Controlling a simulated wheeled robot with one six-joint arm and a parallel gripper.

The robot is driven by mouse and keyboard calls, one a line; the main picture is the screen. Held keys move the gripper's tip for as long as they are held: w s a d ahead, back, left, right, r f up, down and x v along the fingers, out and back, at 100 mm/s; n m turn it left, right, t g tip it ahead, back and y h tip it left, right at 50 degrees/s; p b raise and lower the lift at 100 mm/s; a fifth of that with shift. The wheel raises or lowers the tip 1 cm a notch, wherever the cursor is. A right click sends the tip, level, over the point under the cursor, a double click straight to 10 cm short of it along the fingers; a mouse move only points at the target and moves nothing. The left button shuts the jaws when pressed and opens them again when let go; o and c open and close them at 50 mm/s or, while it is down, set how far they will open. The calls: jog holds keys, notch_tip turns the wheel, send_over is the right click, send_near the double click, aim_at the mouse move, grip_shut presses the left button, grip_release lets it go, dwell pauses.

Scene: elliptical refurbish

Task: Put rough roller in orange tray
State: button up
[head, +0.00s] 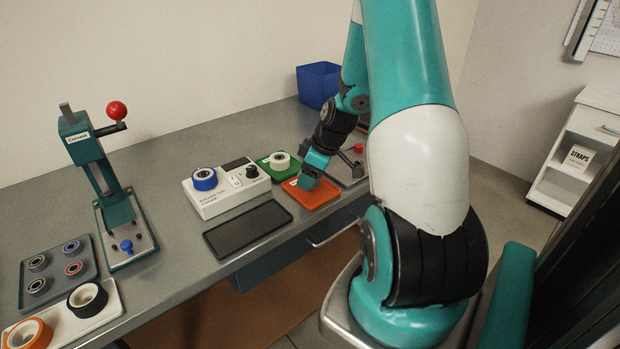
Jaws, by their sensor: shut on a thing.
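The orange tray (326,191) lies flat on the workbench, right of the middle of the picture. My gripper (306,183) points down over the left part of this tray, at or just above its surface. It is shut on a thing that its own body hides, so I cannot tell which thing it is. No roller shows clearly on the orange tray. A cream roller (280,161) stands on the green tray (266,163) just behind. A blue roller (204,179) sits on the white test box (226,201).
An empty black tray (248,229) lies in front of the test box. A press with a red knob (116,111) stands at left. A grey tray (38,286) holds several bearings, and a white tray (96,325) holds black and orange rollers. A blue bin (318,85) stands behind.

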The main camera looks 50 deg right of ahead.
jog(key=shift+f, duration=0.85)
jog(key=o, duration=1)
jog(key=shift+f, duration=0.1)
